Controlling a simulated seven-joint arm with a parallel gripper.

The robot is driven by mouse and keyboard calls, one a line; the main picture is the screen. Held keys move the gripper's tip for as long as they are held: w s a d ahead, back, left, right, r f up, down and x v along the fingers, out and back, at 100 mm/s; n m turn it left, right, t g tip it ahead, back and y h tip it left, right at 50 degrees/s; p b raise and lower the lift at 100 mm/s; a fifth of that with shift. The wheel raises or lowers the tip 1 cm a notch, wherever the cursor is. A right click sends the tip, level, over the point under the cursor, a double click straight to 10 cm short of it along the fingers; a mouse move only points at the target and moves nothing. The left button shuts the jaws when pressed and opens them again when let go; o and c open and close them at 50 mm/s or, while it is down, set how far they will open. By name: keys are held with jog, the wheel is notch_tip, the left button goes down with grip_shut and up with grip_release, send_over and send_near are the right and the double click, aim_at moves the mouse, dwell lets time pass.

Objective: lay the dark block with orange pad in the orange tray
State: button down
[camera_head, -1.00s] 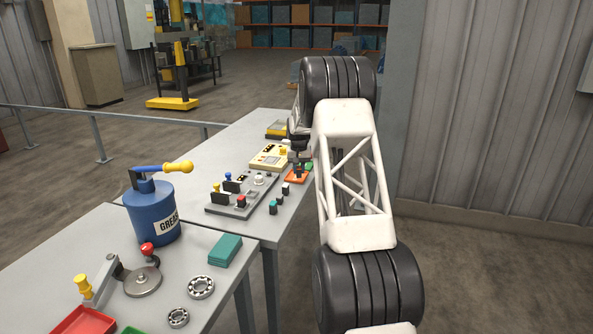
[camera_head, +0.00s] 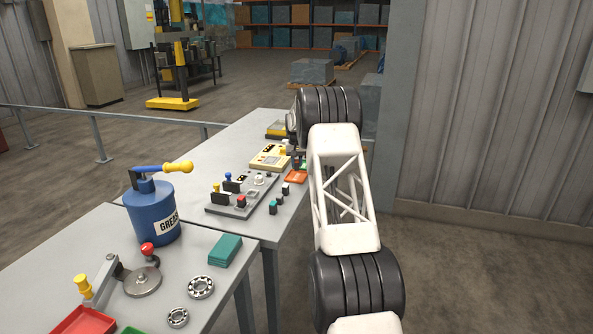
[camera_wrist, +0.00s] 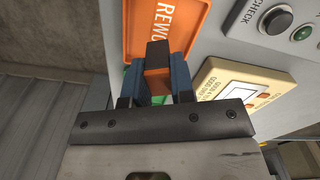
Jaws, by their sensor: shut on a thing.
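The orange tray (camera_head: 296,177) lies on the far table's right edge in the head view. It also shows at the top of the wrist view (camera_wrist: 190,22), with white lettering on its floor. The dark block with orange pad (camera_wrist: 158,56) is between the blue fingers of my gripper (camera_wrist: 158,78) in the wrist view. My gripper is shut on it. The block overlaps the near part of the tray in that view; I cannot tell whether it touches the tray. In the head view my arm hides most of the gripper.
A cream box (camera_head: 270,157) stands left of the tray and shows at right in the wrist view. Something green shows beside the gripper.

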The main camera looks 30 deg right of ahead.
aim_at(297, 169)
jog(key=shift+f, duration=0.1)
jog(key=shift+f, duration=1.75)
jog(key=c, duration=1)
grip_release()
jog(key=shift+f, duration=0.1)
notch_tip(297, 169, up, 12)
jog(key=shift+r, duration=0.15)
